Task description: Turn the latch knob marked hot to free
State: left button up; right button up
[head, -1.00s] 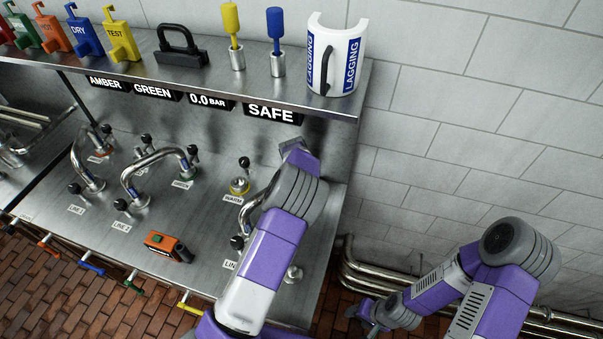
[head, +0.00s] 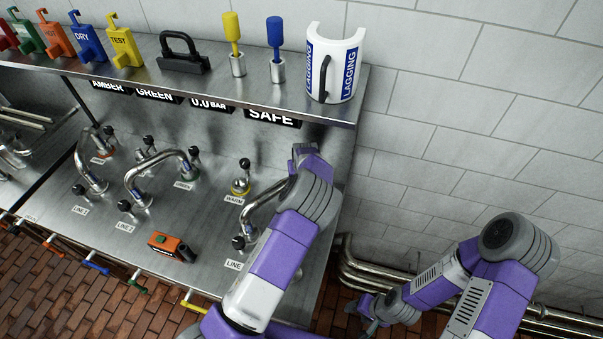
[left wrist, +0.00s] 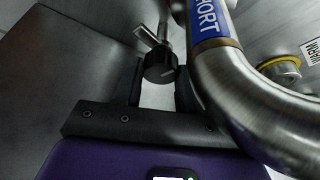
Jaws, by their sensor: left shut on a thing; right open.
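A black latch knob (left wrist: 160,66) with a metal lever on its stem sits between the fingers of my left gripper (left wrist: 160,84) in the left wrist view. The fingers are shut on it. No "hot" label on it is readable. In the head view my left wrist covers this knob and the left fingertips. My right gripper (head: 369,312) is low at the right, beyond the bench's right end. It is open and away from the knobs.
A bent steel pipe (left wrist: 232,80) with a blue band runs close beside the left fingers. An orange device (head: 165,241) lies on the bench. A shelf (head: 215,91) overhangs the back.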

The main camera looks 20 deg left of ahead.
pick_arm(q)
jog(key=o, duration=1.1)
jog(key=shift+c, duration=0.2)
jog(key=v, duration=0.7)
jog(key=shift+r, duration=0.25)
jog(key=shift+s, duration=0.1)
jog(key=shift+c, duration=0.3)
